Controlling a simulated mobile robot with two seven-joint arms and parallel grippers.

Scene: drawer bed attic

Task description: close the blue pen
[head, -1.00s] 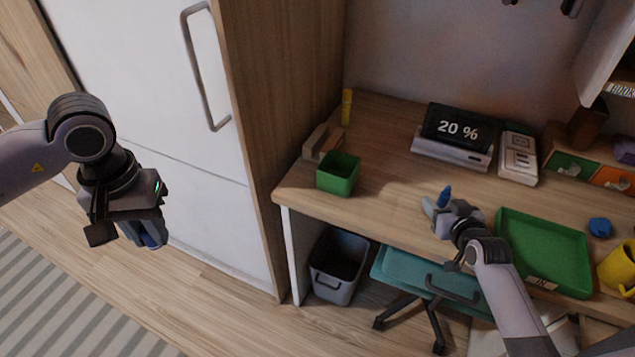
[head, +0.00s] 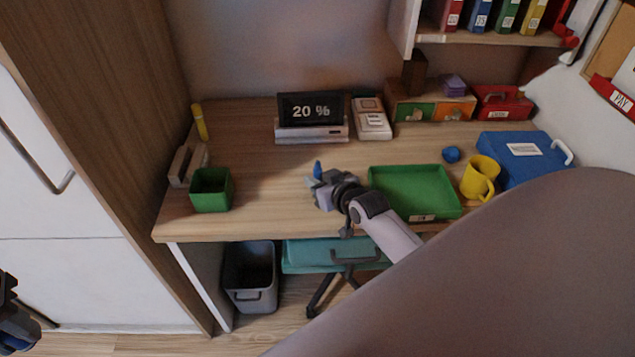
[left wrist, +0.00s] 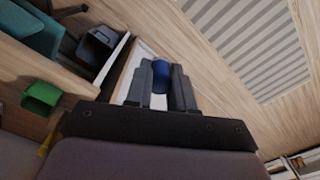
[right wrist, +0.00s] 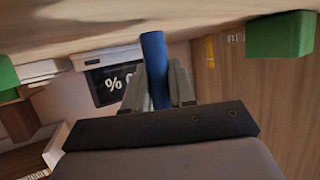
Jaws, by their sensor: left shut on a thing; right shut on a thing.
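My right gripper (head: 318,181) is over the front of the desk, shut on the blue pen (head: 317,169), whose blue end stands up above the fingers. In the right wrist view the pen (right wrist: 156,70) is a long blue cylinder between the fingers. My left gripper (head: 14,325) is at the lower left edge of the head view, well away from the desk. In the left wrist view it is shut on a short, dark blue cylinder (left wrist: 160,77), by its look the pen's cap. The two blue parts are far apart. The fingers hide part of each.
A green cup (head: 210,190) stands at the desk's left. A display (head: 311,112) stands behind. The desk's middle is clear.

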